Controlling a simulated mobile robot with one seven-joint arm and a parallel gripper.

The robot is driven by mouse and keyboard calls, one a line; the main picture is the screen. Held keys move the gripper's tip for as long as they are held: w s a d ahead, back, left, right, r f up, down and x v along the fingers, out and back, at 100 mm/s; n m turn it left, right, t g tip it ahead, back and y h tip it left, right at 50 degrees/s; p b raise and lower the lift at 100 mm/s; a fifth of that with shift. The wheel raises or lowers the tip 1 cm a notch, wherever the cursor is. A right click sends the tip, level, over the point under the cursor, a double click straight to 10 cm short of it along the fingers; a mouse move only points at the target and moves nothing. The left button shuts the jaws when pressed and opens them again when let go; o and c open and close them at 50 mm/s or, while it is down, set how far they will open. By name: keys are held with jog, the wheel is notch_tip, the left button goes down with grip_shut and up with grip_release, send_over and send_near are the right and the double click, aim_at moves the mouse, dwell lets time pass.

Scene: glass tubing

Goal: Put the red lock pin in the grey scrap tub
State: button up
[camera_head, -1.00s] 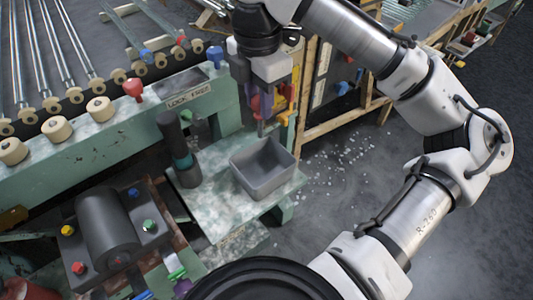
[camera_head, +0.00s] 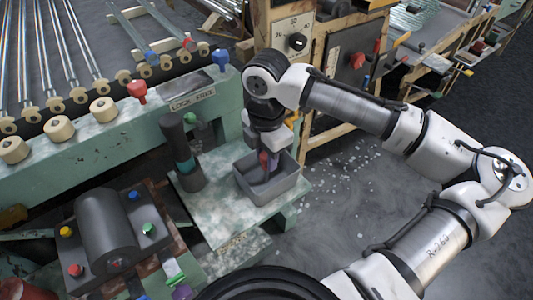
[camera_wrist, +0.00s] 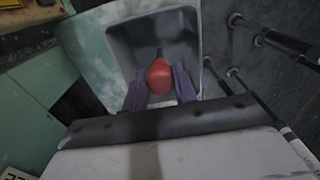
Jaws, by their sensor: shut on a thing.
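My gripper (camera_wrist: 160,90) is shut on a red rounded piece (camera_wrist: 159,76), the red lock pin by its colour. Its purple fingers hold the pin from both sides. In the head view my gripper (camera_head: 266,168) points down over the grey scrap tub (camera_head: 285,186), with the fingertips within the outline of its rim. The red piece (camera_head: 263,159) shows only as a small patch there. In the wrist view the tub (camera_wrist: 122,50) lies open behind the pin. I cannot tell how far the fingertips are below the rim.
Another red knob-shaped piece (camera_head: 137,89) stands on the green machine's ledge, with a blue one (camera_head: 220,58) to its right. A dark upright cylinder (camera_head: 179,150) stands left of the tub. White shards (camera_head: 345,165) litter the floor at right.

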jog(key=o, duration=1)
jog(key=shift+f, duration=0.1)
jog(key=shift+c, duration=0.2)
notch_tip(320, 180, up, 12)
jog(key=shift+r+p, duration=0.2)
jog(key=shift+p, duration=0.2)
